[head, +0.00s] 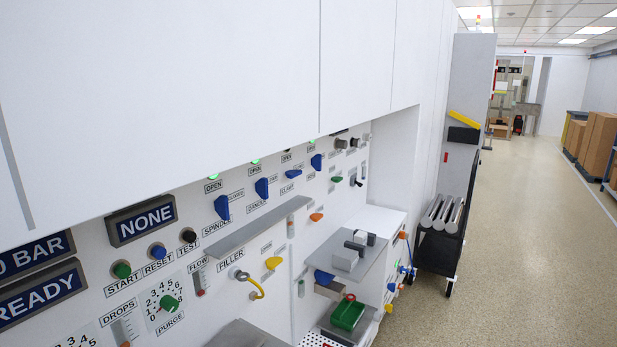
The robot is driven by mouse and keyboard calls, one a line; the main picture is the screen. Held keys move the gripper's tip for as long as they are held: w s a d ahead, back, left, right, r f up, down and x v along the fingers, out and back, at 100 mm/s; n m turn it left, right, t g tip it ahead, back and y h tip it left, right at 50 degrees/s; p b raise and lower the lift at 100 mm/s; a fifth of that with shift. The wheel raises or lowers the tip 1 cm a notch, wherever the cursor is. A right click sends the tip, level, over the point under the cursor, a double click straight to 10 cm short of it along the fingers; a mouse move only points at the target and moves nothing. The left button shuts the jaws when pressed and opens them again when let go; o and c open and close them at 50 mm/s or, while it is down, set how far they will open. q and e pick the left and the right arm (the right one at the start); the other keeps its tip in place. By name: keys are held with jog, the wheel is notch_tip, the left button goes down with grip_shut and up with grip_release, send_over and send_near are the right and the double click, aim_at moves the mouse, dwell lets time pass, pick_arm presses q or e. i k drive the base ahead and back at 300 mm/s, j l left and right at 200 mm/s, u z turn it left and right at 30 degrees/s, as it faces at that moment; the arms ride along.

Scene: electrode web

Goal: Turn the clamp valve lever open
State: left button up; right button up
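The clamp valve lever (293,174) is a small blue handle on the white wall panel, above a label that reads CLAMP. It lies roughly sideways, unlike the upright blue levers around it. An OPEN label (287,157) is above it, and a smaller label is to its upper right. Neither of my grippers is in view, and nothing is seen touching the lever.
Blue levers stand on both sides: the spindle lever (222,207), another (262,188) and one farther right (316,161). A white overhanging cabinet (200,90) covers the panel's top. A grey shelf (258,228) juts out below. The aisle floor (520,220) is clear.

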aim_at(291, 174)
jog(key=i+l+u, duration=0.1)
jog(key=l, duration=0.4)
jog(key=i+l, duration=0.1)
jog(key=l, duration=0.4)
jog(key=i+l+u, duration=0.15)
jog(key=i+l, duration=0.2)
jog(key=i+l+u, duration=0.2)
jog(key=l, duration=0.4)
jog(key=i, duration=0.1)
